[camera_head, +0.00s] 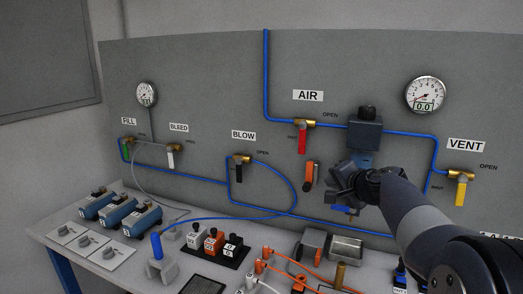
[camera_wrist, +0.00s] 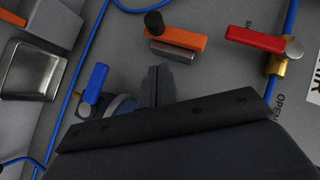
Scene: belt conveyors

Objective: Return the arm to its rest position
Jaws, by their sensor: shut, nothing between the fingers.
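My arm (camera_head: 420,220) reaches in from the lower right toward the grey panel. My gripper (camera_head: 345,184) is in front of the panel, just below the dark regulator block (camera_head: 365,136) and right of an orange handle (camera_head: 310,174). In the wrist view, the dark fingers of my gripper (camera_wrist: 157,86) are shut together with nothing held. The orange handle (camera_wrist: 180,38) lies beyond the fingertips there, and a blue handle (camera_wrist: 96,83) shows left of them. My gripper hides part of the fittings under the regulator.
The red AIR handle (camera_head: 302,139) and yellow VENT handle (camera_head: 461,193) stand either side of my gripper. Blue pipes (camera_head: 266,80) cross the panel.

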